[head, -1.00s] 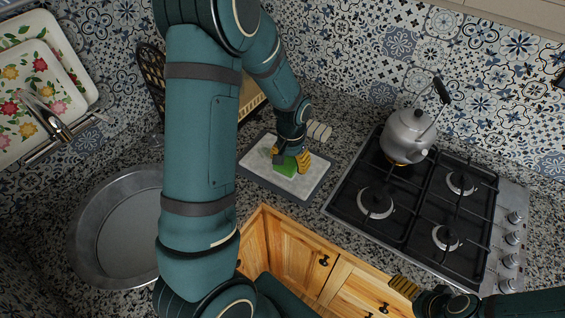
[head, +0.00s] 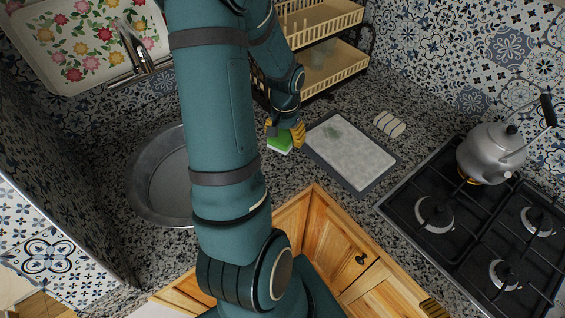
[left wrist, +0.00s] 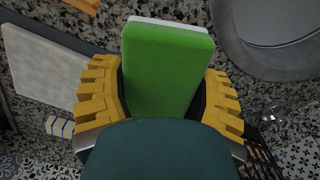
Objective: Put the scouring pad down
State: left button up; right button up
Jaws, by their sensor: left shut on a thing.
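The scouring pad (head: 279,143) is a green block with a white layer. My left gripper (head: 285,132) is shut on it, above the speckled counter just left of the board, between board and sink. I cannot tell whether the pad touches the counter. In the left wrist view the pad (left wrist: 165,68) sits between the yellow ridged fingers, its green face filling the middle.
A pale board (head: 352,160) with a dark rim and a greenish smudge lies right of the pad. A round metal sink (head: 140,188) is at left. A small pale ridged object (head: 389,124), a kettle (head: 490,153) on the hob (head: 470,215) and a dish rack (head: 335,71) stand around.

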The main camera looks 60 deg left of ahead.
aim_at(282, 162)
pick_arm(q)
jog(key=shift+s+a+f, duration=0.2)
jog(key=shift+s, duration=0.1)
notch_tip(282, 162, down, 10)
jog(key=shift+r+b, duration=0.2)
jog(key=shift+b, duration=0.3)
jog(key=shift+f, duration=0.2)
jog(key=o, duration=1)
jog(key=shift+r, duration=0.1)
